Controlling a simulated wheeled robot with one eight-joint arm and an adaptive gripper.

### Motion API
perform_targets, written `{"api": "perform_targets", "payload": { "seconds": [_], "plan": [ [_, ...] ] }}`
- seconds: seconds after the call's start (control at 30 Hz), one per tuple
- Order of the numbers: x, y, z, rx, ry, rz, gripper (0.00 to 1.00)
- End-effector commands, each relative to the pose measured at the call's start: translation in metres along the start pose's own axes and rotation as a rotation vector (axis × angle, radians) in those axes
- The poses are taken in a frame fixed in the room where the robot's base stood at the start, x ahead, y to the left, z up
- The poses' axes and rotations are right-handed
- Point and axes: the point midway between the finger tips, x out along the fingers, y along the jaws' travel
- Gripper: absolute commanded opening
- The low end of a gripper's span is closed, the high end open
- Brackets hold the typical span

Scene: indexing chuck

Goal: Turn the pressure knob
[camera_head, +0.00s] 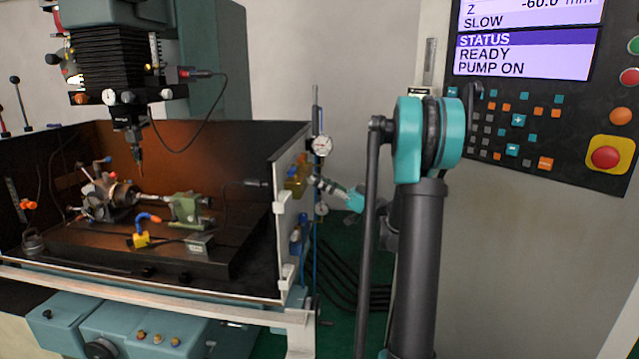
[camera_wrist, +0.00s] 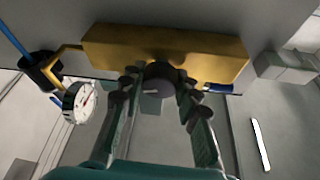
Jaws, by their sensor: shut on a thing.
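The pressure knob (camera_wrist: 158,80) is a dark round knob with a pale pointer mark, on a yellow-brass block (camera_wrist: 200,52) in the wrist view. My gripper (camera_wrist: 157,88) has one finger on each side of the knob and is shut on it. In the head view my gripper (camera_head: 316,182) reaches left to the yellow block (camera_head: 296,178) on the side of the machine enclosure. The knob itself is too small to make out there. A round white gauge (camera_wrist: 79,101) is left of the knob in the wrist view.
The enclosure's side wall (camera_head: 287,215) stands left of my gripper. A control panel (camera_head: 545,90) reads "READY" and "PUMP ON" at the right. Dark hoses (camera_head: 340,270) run below.

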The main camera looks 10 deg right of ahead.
Motion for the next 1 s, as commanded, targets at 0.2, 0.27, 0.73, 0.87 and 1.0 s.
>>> {"api": "perform_targets", "payload": {
  "seconds": [0.2,0.27,0.73,0.87,1.0],
  "plan": [
    [-0.0002,-0.0001,-0.0001,0.073,-0.003,0.033,0.03],
    [-0.0002,-0.0001,-0.0001,0.108,-0.004,0.048,0.03],
    [-0.0002,-0.0014,-0.0011,0.499,-0.013,0.211,0.03],
    [-0.0002,-0.0016,-0.0011,0.611,-0.017,0.258,0.03],
    [-0.0002,-0.0016,-0.0012,0.721,-0.020,0.305,0.03]
  ]
}}
